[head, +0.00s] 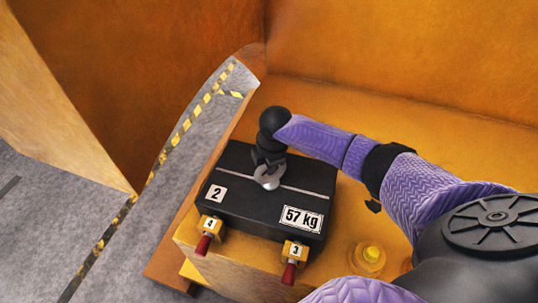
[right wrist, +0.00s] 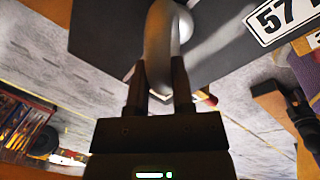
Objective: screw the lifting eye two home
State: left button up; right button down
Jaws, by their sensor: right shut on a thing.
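The lifting eye two (head: 267,180) is a pale metal ring at the top of the black casting (head: 262,202), which carries a "2" label and a "57 kg" plate. My right gripper (head: 268,163) reaches in from the right and is shut on the eye from above. In the right wrist view the eye (right wrist: 158,45) rises as a curved ring between the two dark fingers (right wrist: 160,88). Its thread and any gap under its collar are hidden. My left gripper is not in view.
The casting lies on an orange-yellow base. Red-handled clamps labelled 4 (head: 208,232) and 3 (head: 292,262) stand at its front edge. A yellow round fitting (head: 369,257) sits to the right. Orange walls rise behind; grey floor with striped tape lies left.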

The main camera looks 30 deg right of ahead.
jog(key=m+p, duration=0.2)
jog(key=m, duration=0.2)
jog(key=shift+w+r+h+p, duration=0.15)
jog(key=shift+h+p, duration=0.2)
jog(key=shift+h, duration=0.05)
jog(key=shift+w+d+m+g+h+p, duration=0.1)
jog(key=shift+m+g+h+p, duration=0.15)
jog(key=shift+m, duration=0.8)
jog(key=shift+m+g+h+p, duration=0.15)
jog(key=shift+m+p, duration=0.2)
jog(key=shift+m, duration=1)
jog(key=c, duration=0.5)
grip_release()
jog(key=r+p, duration=0.1)
jog(key=r, duration=0.2)
jog(key=s+a+r+p, duration=0.1)
jog(key=r, duration=0.2)
jog(key=r+p, duration=0.1)
jog(key=r, duration=0.2)
jog(key=shift+s+a+r, duration=0.1)
jog(key=shift+s+a, duration=0.05)
jog(key=shift+a, duration=0.05)
jog(key=shift+r, duration=0.15)
